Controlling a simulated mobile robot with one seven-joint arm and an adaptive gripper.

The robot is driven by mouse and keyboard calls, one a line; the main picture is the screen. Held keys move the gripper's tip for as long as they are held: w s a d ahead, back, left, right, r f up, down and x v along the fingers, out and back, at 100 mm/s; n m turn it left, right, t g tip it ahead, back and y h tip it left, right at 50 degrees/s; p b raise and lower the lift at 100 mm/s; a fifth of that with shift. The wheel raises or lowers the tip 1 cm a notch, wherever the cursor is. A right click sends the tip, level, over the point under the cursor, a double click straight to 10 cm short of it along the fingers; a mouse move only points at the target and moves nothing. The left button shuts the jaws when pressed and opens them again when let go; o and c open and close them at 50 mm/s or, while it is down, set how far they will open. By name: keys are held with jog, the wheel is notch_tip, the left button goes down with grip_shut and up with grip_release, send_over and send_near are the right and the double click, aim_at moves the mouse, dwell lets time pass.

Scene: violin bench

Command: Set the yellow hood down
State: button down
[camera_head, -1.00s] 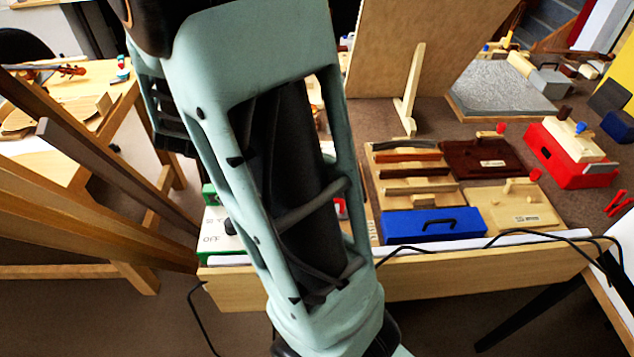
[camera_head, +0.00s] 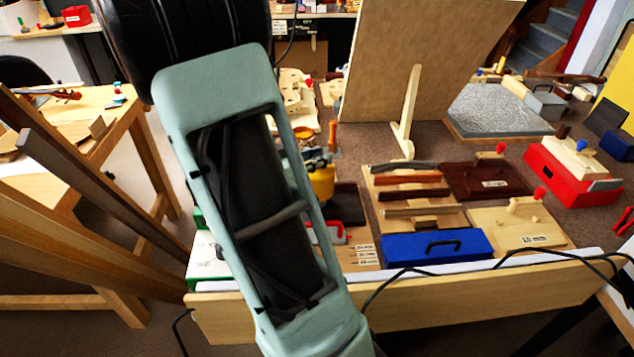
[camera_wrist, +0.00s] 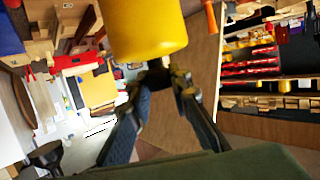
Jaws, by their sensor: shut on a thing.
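The yellow hood (camera_wrist: 146,30) fills the top middle of the wrist view as a smooth, rounded yellow body, cut off by the upper picture edge. My gripper (camera_wrist: 168,77) is shut on a small dark part at the hood's lower end, and its two fingers come together there. The exact contact is dark and hard to make out.
A blue box (camera_head: 437,246), wooden tool boards (camera_head: 520,224) and a red box (camera_head: 571,169) crowd the right of the bench. A tall wooden panel (camera_head: 430,60) stands behind. Long wooden boards (camera_head: 75,190) lean at left. Some brown bench top is bare by the panel's foot.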

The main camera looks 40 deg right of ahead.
aim_at(312, 173)
jog(key=shift+f+b, duration=0.65)
jog(key=shift+f, duration=1.6)
jog(key=shift+f, duration=0.15)
jog(key=c, duration=1.8)
grip_release()
jog(key=shift+o, duration=0.2)
jog(key=shift+a+r, duration=0.2)
jog(key=shift+r, duration=0.05)
jog(key=p+v, duration=0.2)
jog(key=v, duration=0.9)
jog(key=shift+a, duration=0.3)
